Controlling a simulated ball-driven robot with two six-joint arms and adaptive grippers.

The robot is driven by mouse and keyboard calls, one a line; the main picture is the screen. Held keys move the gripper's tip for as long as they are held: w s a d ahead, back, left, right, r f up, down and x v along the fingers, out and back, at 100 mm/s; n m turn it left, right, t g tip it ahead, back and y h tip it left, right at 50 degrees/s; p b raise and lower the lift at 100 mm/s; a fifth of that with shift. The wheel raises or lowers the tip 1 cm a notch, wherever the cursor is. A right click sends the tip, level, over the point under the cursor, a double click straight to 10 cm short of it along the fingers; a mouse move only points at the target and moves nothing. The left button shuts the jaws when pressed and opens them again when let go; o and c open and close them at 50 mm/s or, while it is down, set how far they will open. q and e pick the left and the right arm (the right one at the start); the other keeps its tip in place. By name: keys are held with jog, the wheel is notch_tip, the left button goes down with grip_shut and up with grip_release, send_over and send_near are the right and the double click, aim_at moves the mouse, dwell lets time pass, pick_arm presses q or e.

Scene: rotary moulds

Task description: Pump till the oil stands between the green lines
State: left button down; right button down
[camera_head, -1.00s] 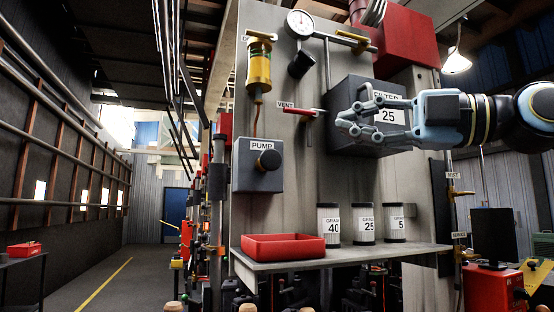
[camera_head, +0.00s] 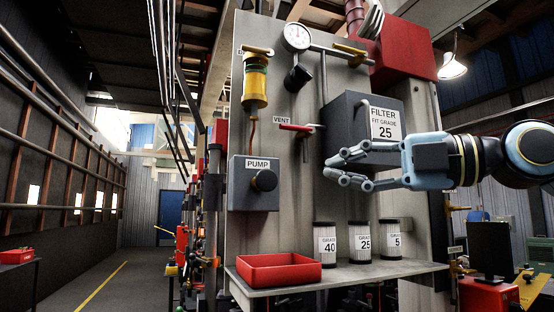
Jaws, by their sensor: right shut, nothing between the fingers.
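The oil glass (camera_head: 255,84) is a yellow cylinder high on the left of the grey panel. Its green marks and the exact oil level are too small to read surely. My right gripper (camera_head: 338,172) comes in from the right, shut and empty, in front of the filter box's lower edge. It is to the right of the knob and apart from it. My left gripper is out of view.
The grey filter box (camera_head: 350,130), labelled grade 25, is behind my right gripper. A red vent lever (camera_head: 294,127) and a round gauge (camera_head: 297,37) are on the panel. Below, a shelf (camera_head: 345,276) holds a red tray (camera_head: 279,281) and three grade canisters (camera_head: 325,243).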

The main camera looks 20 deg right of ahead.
aim_at(266, 178)
jog(key=w+a+p, duration=0.6)
jog(key=w+p, duration=0.2)
jog(key=w, duration=0.2)
jog(key=shift+a, duration=0.25)
dwell(0.3)
jog(key=w+b, duration=0.2)
jog(key=b, duration=0.1)
jog(key=shift+f, duration=0.15)
jog(key=shift+w+b, duration=0.3)
jog(key=shift+w, duration=0.2)
jog(key=shift+s+r, duration=0.1)
jog(key=shift+r, duration=0.15)
